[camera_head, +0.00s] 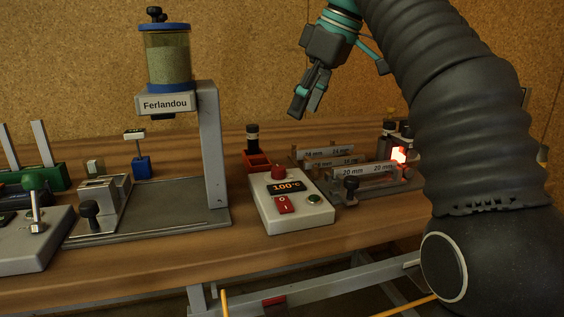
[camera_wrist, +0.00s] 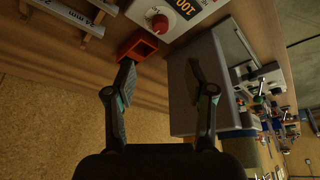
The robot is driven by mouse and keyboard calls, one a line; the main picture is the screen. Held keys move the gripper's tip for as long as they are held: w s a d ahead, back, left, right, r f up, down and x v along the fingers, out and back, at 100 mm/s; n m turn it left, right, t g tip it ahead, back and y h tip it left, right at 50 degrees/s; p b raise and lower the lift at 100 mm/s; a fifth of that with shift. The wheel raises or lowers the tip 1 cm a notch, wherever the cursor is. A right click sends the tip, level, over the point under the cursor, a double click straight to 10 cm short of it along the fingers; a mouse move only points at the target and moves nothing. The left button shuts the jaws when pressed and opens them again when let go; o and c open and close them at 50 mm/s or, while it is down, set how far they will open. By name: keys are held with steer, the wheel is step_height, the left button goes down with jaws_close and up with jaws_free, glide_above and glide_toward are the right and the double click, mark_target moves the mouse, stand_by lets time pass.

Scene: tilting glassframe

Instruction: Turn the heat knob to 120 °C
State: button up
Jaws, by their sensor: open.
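The heat control box (camera_head: 292,205) is a pale box on the wooden bench. Its round red knob (camera_head: 278,172) sits at the back of its top face, behind a display (camera_head: 286,188) that reads 100 °C. A red rocker switch (camera_head: 283,205) and a dark round button (camera_head: 314,199) are nearer the front. My gripper (camera_head: 307,112) is open and empty, above and behind the box, apart from the knob. In the wrist view the red knob (camera_wrist: 160,23) shows at the top, beyond the open fingers (camera_wrist: 160,68); the display is cut off by the frame edge.
The Ferlandou stand (camera_head: 209,150) rises to the left. Bare bench lies in front of the box.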

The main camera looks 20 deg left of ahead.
mark_target(279, 167)
steer(key=b+x, duration=0.1)
steer(key=x, duration=1.2)
steer(key=shift+a+f, duration=0.15)
steer(key=shift+f, duration=0.1)
jaws_close()
